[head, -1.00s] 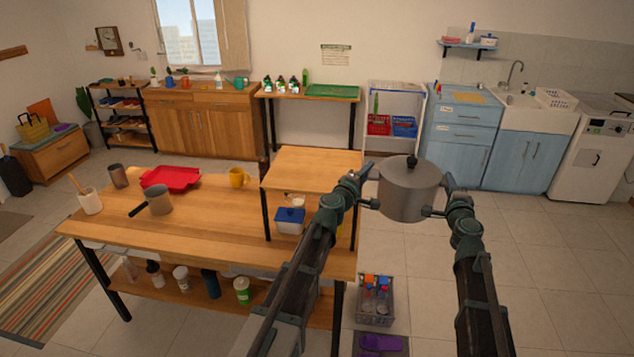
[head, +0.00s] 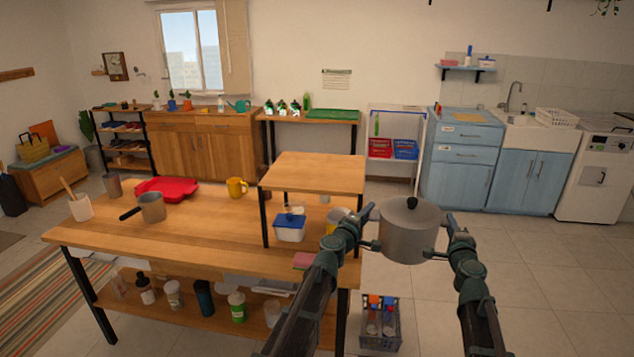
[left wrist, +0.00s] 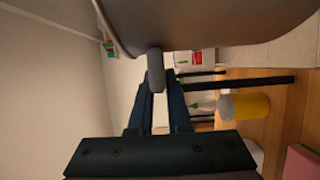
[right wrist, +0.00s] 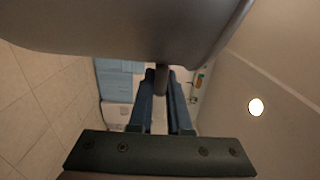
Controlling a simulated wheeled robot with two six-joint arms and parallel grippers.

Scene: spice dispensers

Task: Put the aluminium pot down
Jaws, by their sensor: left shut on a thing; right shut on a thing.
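The aluminium pot (head: 408,235), grey with a lid and a dark knob, hangs level in the air between my two grippers in the head view. It is right of the wooden table (head: 150,225) and its small raised shelf (head: 315,170), apart from both. My left gripper (head: 371,245) is shut on the pot's left side handle, which also shows in the left wrist view (left wrist: 155,65). My right gripper (head: 441,240) is shut on the right side handle, seen in the right wrist view (right wrist: 161,79). The pot's body fills the top of both wrist views.
A blue-lidded box (head: 290,228) and a yellow container (head: 337,216) stand under the raised shelf. Its top is bare. A saucepan (head: 152,208), red tray (head: 167,189) and yellow mug (head: 237,187) stand on the table. A bottle crate (head: 374,323) is on the floor.

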